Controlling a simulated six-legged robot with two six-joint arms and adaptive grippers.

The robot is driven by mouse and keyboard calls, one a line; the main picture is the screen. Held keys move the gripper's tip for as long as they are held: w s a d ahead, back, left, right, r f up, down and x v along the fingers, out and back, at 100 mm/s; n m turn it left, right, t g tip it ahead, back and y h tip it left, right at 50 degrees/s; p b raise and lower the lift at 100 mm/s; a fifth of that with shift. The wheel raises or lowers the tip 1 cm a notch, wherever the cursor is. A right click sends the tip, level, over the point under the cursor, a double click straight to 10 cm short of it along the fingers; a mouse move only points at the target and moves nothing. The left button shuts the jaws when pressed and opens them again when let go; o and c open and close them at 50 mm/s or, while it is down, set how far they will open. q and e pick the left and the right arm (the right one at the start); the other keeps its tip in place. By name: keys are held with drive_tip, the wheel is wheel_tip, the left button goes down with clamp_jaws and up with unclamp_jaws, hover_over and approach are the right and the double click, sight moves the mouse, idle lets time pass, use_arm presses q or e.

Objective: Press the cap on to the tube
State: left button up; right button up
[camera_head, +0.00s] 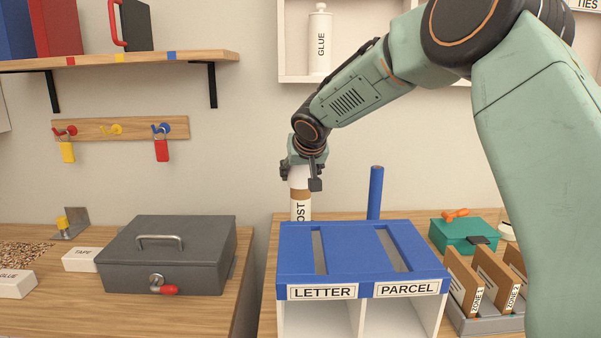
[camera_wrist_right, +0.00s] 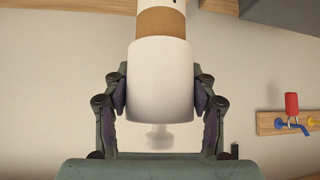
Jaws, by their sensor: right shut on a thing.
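My right gripper (camera_head: 300,176) points down behind the letter and parcel box and is shut on a white cap (camera_head: 299,179). The right wrist view shows the cap (camera_wrist_right: 160,85) between both fingers (camera_wrist_right: 161,92), with a small pale stub on its near side. The cap sits at the end of the cardboard tube (camera_head: 300,195), which stands upright with a white label partly reading "OST". In the wrist view the tube's brown band (camera_wrist_right: 160,22) meets the cap's edge, in line with it. I cannot tell how far the cap is on. My left gripper is out of view.
The blue-topped sorter (camera_head: 346,238) hides the tube's foot. A blue rod (camera_head: 375,192) stands to the tube's right. A grey cash box (camera_head: 168,256) is at left, a green box (camera_head: 455,236) and file holders (camera_head: 478,325) at right. A wall cabinet (camera_head: 292,70) hangs above.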

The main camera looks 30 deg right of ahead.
drive_tip(key=o, duration=1)
drive_tip(key=shift+f, duration=0.15)
drive_tip(key=v, duration=1.2)
drive_tip(key=x, duration=1.2)
drive_tip(key=shift+w, duration=0.1)
